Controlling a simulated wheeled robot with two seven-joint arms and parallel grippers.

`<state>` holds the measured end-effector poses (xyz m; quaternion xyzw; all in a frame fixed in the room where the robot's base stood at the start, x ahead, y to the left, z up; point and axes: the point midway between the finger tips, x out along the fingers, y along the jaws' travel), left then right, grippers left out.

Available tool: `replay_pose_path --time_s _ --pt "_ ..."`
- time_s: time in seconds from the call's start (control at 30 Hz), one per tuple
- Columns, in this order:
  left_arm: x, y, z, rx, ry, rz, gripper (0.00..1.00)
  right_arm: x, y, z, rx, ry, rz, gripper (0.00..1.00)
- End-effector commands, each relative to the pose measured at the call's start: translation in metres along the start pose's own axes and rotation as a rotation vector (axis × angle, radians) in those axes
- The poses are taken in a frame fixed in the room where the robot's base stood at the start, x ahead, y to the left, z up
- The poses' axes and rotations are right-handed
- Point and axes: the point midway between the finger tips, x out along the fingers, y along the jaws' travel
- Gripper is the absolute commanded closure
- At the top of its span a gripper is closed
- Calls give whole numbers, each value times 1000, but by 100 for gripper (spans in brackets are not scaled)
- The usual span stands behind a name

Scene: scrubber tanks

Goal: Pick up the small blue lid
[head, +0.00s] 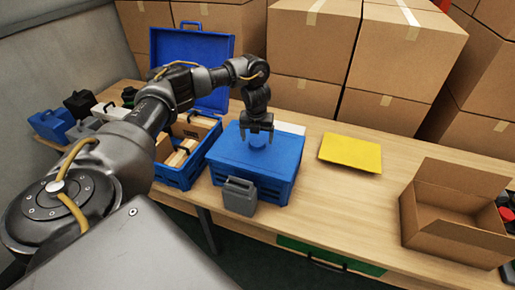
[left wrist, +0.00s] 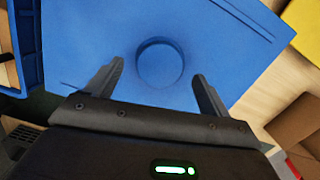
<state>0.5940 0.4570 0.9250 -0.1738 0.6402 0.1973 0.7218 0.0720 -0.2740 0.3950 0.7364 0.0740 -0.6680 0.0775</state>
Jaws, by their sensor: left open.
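The small blue lid (head: 258,140) is round and sits on the flat top of a blue box (head: 228,158) on the table. My left gripper (head: 257,133) is above the box, pointing down, directly over the lid. In the left wrist view the round lid (left wrist: 161,64) lies between and just beyond the two open fingers (left wrist: 158,82), on the blue top (left wrist: 215,25). The fingers are on either side of it and hold nothing. I cannot tell whether they touch the box. My right gripper is not in view.
A grey container (head: 239,197) stands against the front of the blue box. An open blue case (head: 184,172) is on its left. A yellow panel (head: 350,152) and an open cardboard box (head: 455,215) are to the right. Stacked cartons (head: 310,45) line the back. Clear table lies around the yellow panel.

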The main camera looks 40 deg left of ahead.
Motion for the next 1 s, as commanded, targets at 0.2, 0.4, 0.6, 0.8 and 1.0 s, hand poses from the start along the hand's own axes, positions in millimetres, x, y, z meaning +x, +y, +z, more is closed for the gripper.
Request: replay_pose_path --time_s 0.2,0.4,0.6,0.8,1.0 --pt "20 0 0 -1 0 0 19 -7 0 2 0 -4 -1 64" --pt "21 0 0 0 -1 -1 19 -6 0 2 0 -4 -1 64" --pt "21 0 0 0 -1 -1 42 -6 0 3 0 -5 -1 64" --pt "21 0 0 -1 -1 -1 69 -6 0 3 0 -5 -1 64" --pt "20 0 1 -1 -2 -2 74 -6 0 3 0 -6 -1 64"
